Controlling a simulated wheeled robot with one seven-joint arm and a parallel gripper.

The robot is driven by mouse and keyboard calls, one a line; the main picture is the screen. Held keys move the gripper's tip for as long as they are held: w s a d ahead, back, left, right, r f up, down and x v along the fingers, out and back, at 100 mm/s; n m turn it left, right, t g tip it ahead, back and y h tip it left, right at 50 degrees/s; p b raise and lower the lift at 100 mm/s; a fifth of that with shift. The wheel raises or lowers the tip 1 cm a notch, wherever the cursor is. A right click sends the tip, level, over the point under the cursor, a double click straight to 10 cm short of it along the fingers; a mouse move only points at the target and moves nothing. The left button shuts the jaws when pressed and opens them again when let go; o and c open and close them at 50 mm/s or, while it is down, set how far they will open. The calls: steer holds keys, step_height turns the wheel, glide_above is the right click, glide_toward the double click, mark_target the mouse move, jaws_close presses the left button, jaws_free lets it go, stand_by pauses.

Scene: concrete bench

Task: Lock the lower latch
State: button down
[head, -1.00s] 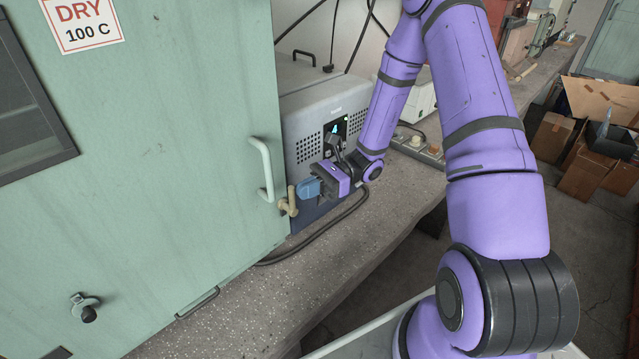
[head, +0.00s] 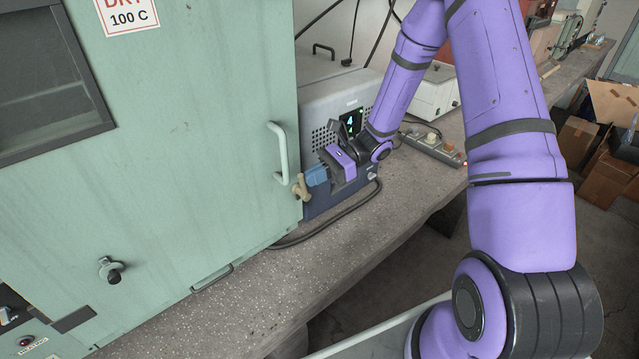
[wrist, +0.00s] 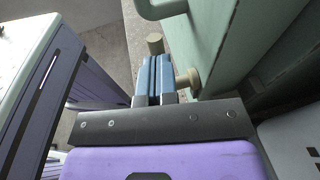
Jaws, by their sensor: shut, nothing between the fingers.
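The lower latch (head: 300,188) is a tan lever at the right edge of the green oven door (head: 190,180), below the pale door handle (head: 279,152). My gripper (head: 316,177) has blue fingertips, shut and empty, just right of the latch. In the wrist view the closed fingertips (wrist: 155,77) lie close beside the latch's tan stem (wrist: 188,79). A round tan end (wrist: 155,43) shows just beyond the tips. I cannot tell whether the fingers touch the latch.
A dark knob (head: 110,271) sits low on the door's left part. A grey instrument box (head: 340,100) stands behind my gripper. A black cable (head: 340,218) lies on the concrete bench (head: 270,300). The bench front is mostly clear.

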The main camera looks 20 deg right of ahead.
steer(key=h, duration=0.1)
steer(key=a+h, duration=0.1)
steer(key=shift+s+a+r+h, duration=0.25)
steer(key=shift+h, duration=0.15)
steer(key=h, duration=0.1)
steer(key=a+h, duration=0.1)
steer(key=shift+s+a+n+t+h, duration=0.2)
steer(key=shift+n+t+h, duration=0.1)
steer(key=shift+n+t, duration=0.1)
steer(key=shift+s+a+f, duration=0.15)
steer(key=shift+a+f, duration=0.1)
steer(key=shift+a, duration=0.2)
steer(key=shift+s+a+f, duration=0.15)
steer(key=shift+a+f, duration=0.05)
steer(key=shift+a, duration=0.3)
steer(key=v, duration=1)
steer(key=shift+d+r, duration=0.15)
steer(key=shift+d, duration=0.25)
